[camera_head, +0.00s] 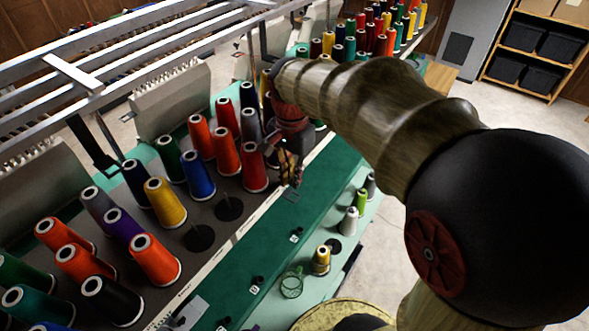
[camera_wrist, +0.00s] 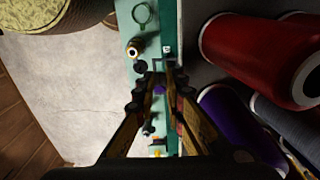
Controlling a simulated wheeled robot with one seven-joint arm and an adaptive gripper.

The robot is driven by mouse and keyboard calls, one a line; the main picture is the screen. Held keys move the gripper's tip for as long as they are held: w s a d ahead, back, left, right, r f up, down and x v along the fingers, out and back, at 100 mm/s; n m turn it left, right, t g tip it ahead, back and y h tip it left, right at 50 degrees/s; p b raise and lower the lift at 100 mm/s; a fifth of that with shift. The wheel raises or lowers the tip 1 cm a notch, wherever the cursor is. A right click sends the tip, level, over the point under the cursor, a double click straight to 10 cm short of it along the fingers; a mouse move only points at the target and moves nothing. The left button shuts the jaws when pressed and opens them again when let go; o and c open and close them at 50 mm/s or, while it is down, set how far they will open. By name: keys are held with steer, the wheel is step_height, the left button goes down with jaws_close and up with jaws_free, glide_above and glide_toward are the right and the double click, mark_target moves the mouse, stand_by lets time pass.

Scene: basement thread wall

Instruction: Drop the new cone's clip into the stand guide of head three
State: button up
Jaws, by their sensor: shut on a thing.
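My gripper (camera_head: 290,172) hangs over the green rail (camera_head: 268,240) in the head view, beside the rack of thread cones. In the wrist view my gripper (camera_wrist: 161,72) has its two fingers closed in toward a small dark thing, which I take as the clip (camera_wrist: 158,66). The fingers hide most of it, and its shape is unclear. Black stand guides (camera_head: 257,281) with small white tags stand along the rail. The tags are too small to read, so I cannot tell which is head three. A small yellow cone (camera_head: 321,260) stands on the pale green ledge; I cannot tell if it is the new cone.
Several large cones, such as an orange one (camera_head: 155,260), stand close left of the rail. A green ring-like holder (camera_head: 291,282) and small white and green cones (camera_head: 348,221) are on the ledge. A round yellowish stool (camera_head: 345,314) is in front. Metal bars (camera_head: 140,45) run overhead.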

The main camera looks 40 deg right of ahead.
mark_target(292, 191)
steer(key=shift+w, duration=0.25)
step_height(292, 191, down, 6)
steer(key=b, duration=0.4)
steer(key=shift+f, duration=0.1)
stand_by(1.0)
steer(key=o, duration=0.7)
steer(key=shift+s+d, duration=0.1)
steer(key=shift+s, duration=0.05)
steer(key=shift+o, duration=0.5)
step_height(292, 191, up, 12)
steer(key=shift+r, duration=0.1)
steer(key=shift+s, duration=0.1)
